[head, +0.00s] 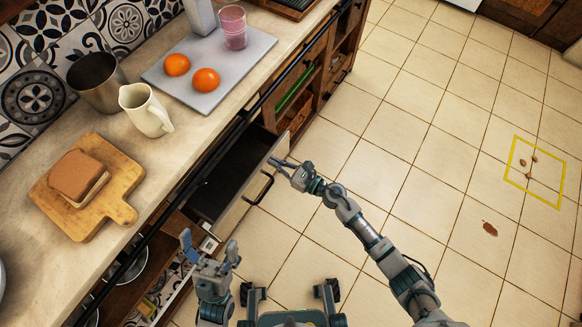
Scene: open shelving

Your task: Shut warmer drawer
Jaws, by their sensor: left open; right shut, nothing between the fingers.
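The warmer drawer (228,217) is pulled out from under the counter, with its dark empty inside showing. Its pale front panel faces the floor side and carries a dark curved handle (263,190). My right gripper (278,164) is shut and empty, at the far end of the drawer's front panel; I cannot tell whether it touches. My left gripper (207,242) is open and empty, near the drawer's near end, with its fingers pointing up in the picture.
The counter (150,190) holds a sandwich on a wooden board (112,208), a white jug (145,108), a metal cup (97,82) and a grey tray (225,85) with oranges. A dark rail (200,178) runs along its edge. Tiled floor at right is mostly clear, with brown bits inside a yellow square (536,172).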

